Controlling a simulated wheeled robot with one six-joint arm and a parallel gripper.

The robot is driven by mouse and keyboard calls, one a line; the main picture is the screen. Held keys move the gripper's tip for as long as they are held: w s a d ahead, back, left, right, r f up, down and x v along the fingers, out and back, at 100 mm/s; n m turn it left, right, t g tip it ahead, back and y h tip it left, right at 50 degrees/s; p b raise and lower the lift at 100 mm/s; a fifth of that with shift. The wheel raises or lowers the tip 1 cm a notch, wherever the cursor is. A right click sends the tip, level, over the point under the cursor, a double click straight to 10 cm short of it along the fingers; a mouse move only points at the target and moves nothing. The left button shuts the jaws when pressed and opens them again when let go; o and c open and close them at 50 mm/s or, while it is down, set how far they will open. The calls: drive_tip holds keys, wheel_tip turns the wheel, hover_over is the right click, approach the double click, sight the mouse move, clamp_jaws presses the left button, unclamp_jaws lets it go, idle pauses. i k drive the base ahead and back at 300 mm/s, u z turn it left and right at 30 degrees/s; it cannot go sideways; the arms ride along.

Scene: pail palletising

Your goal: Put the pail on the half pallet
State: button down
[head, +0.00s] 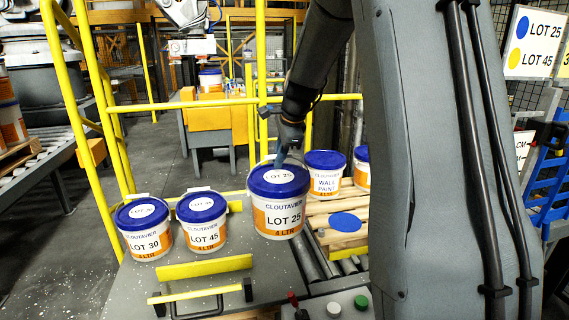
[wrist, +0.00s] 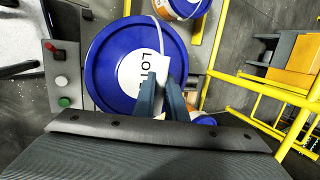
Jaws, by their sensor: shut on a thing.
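My gripper (head: 281,158) is shut on the handle at the top of the LOT 25 pail (head: 279,217), a white and orange pail with a blue lid. The pail hangs upright between the grey table and the pallet, apparently clear of both. In the wrist view its blue lid (wrist: 112,62) fills the middle, with my gripper's fingers (wrist: 160,88) over its label. The wooden half pallet (head: 338,240) is to the right of the pail. A blue round marker (head: 345,222) lies on its near part. The WALL PAINT pail (head: 326,182) stands at its back.
The LOT 30 pail (head: 147,240) and LOT 45 pail (head: 205,234) stand on the grey table (head: 130,285). Another pail (head: 361,176) is partly hidden behind my arm. A sign (head: 535,42) pairs blue with LOT 25 and yellow with LOT 45. Yellow rails (head: 190,105) run behind.

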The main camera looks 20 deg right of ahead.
sight(346, 222)
drive_tip(key=k, duration=0.85)
